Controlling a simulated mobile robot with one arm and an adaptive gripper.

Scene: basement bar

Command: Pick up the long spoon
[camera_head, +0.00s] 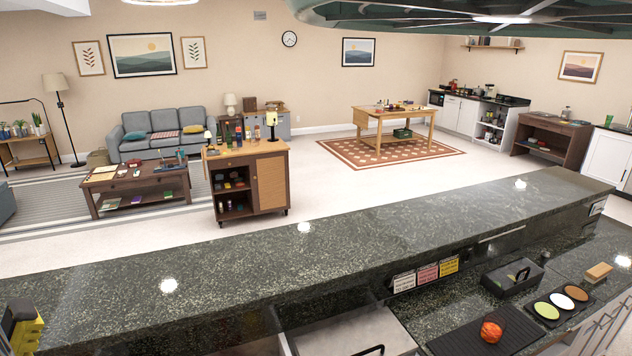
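I cannot make out a long spoon anywhere in the camera_head view. A dark tray or box with a raised handle (513,277) stands on the lower counter at the right, and its contents are too small to tell. My gripper is not in view.
A raised dark granite bar top (330,250) crosses the foreground, mostly bare. The lower counter holds a black mat (487,336) with a red fruit (491,331), a tray with three round pieces (562,302) and a brush-like block (598,272). Beyond are a wooden cart (270,185) and open floor.

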